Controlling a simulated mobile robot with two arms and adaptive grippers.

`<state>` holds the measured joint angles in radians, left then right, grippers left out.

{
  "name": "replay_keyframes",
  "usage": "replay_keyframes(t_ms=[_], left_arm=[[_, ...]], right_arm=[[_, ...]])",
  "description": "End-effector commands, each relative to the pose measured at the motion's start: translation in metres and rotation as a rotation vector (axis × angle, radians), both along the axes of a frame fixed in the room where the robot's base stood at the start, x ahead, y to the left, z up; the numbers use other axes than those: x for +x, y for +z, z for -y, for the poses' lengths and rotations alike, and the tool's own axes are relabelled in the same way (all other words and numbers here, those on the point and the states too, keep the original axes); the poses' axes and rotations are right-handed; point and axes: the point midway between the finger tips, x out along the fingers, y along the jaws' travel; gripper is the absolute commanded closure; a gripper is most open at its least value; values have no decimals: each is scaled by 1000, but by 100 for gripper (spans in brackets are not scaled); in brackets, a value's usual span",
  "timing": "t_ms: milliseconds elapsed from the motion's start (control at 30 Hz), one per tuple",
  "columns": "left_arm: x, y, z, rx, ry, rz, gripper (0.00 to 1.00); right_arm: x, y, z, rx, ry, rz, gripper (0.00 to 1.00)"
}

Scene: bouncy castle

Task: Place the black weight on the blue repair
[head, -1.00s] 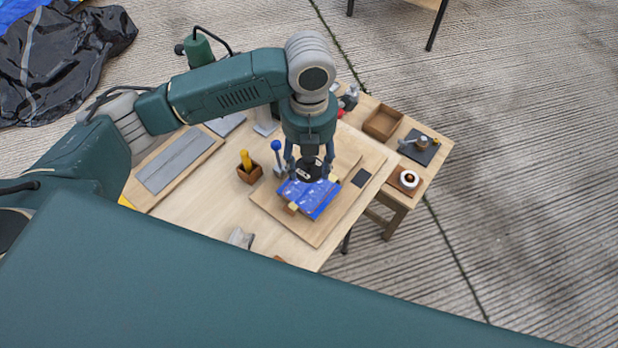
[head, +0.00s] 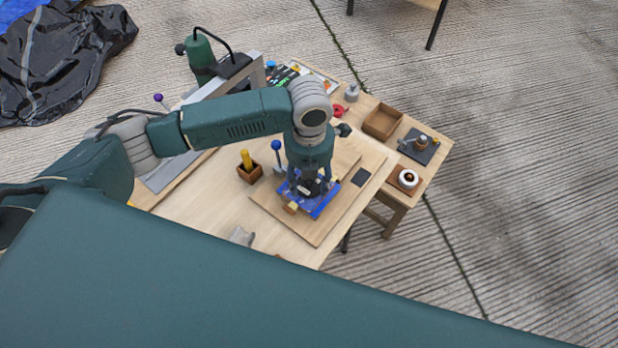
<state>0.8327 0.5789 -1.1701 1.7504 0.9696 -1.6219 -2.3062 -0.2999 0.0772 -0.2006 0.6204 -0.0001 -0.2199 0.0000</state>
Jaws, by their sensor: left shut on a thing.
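The blue repair (head: 322,206) lies on a wooden board (head: 268,203) on the table, with a tan piece showing at its near left edge. My left gripper (head: 309,190) points down over the blue repair, its fingers shut on the black weight (head: 309,186). The weight is partly hidden by the fingers and wrist. It is over the middle of the blue repair, low and close to it; I cannot tell whether it touches. My right gripper is not in view.
A blue-knobbed stand (head: 278,158) and a small wooden box with a yellow item (head: 248,168) stand just left of the board.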

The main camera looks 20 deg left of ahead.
Motion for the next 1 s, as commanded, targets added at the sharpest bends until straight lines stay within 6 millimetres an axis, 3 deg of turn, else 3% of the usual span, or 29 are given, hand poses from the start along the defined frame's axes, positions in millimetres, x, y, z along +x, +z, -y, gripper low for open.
replay_keyframes(t_ms=[33, 100, 400, 533, 1000], left_arm=[[0, -1, 0, 0, 0, -1, 43], [0, -1, 0, 0, 0, -1, 30], [0, 0, 0, 0, 0, -1, 30], [1, 10, 0, 0, 0, 1, 30], [1, 101, 0, 1, 0, 2, 30]], right_arm=[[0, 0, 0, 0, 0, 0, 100], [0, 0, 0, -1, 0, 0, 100], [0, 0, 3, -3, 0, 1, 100], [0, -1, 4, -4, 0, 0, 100], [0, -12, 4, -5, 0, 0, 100]])
